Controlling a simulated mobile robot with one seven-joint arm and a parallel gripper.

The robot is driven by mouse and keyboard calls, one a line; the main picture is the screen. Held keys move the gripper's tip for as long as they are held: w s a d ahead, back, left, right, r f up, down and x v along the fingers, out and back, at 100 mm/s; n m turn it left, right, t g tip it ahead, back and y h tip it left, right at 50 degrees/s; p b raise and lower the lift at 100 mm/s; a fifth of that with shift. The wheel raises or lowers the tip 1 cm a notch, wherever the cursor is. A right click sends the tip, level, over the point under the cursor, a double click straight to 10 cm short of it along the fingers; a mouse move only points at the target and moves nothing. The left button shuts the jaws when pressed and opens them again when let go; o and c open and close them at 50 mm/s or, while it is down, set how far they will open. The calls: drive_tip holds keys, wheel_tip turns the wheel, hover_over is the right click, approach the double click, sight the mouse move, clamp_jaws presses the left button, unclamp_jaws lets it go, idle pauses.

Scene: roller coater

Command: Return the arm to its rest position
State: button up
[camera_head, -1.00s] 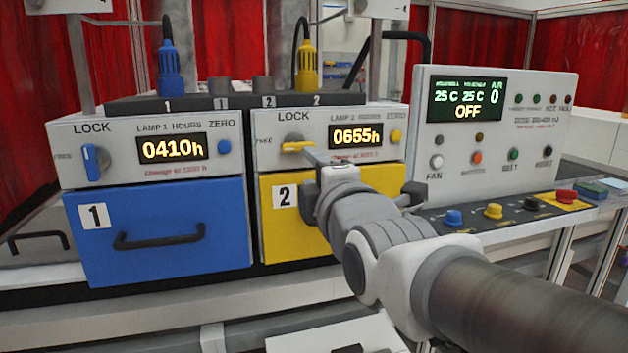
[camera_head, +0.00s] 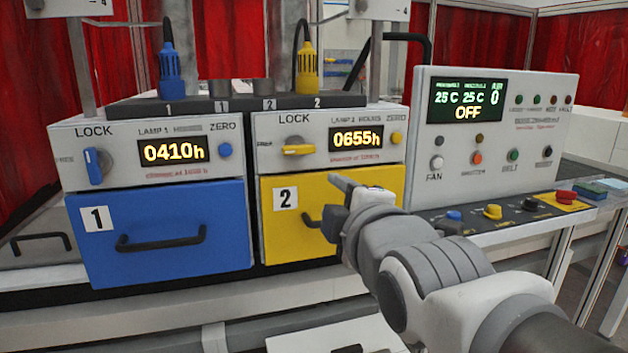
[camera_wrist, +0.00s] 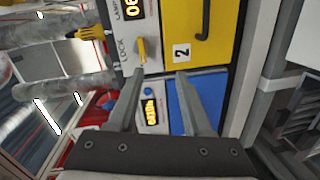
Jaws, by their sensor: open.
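My gripper (camera_head: 340,184) is in front of the yellow lamp 2 drawer (camera_head: 280,232), below the yellow lock knob (camera_head: 298,150). In the wrist view my gripper's two fingers (camera_wrist: 160,88) are apart with nothing between them. The yellow lock knob (camera_wrist: 141,50) shows just past the fingertips, apart from them. It lies horizontal in the head view. My arm reaches in from the lower right and hides part of the yellow drawer and its handle.
The blue lamp 1 drawer (camera_head: 160,235) is closed at the left, with its blue lock knob (camera_head: 94,165) upright. A control panel (camera_head: 490,140) reading OFF stands at the right. A shelf with coloured buttons (camera_head: 493,212) juts out beside my arm.

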drive_tip(key=s+d+f+m+g+h+p, duration=0.1)
drive_tip(key=s+d+f+m+g+p, duration=0.3)
drive_tip(key=s+m, duration=0.3)
drive_tip(key=s+d+f+m+g+h+p, duration=0.2)
drive_tip(key=s+d+m+g, duration=0.4)
drive_tip(key=m, duration=0.5)
wheel_tip(320, 180, down, 3)
drive_tip(key=shift+s+d+r+m+h+p, duration=0.15)
drive_tip(key=shift+s+d+m+h+p, duration=0.15)
drive_tip(key=shift+s+d+p, duration=0.4)
drive_tip(key=shift+s+a, duration=0.1)
drive_tip(key=shift+a, duration=0.05)
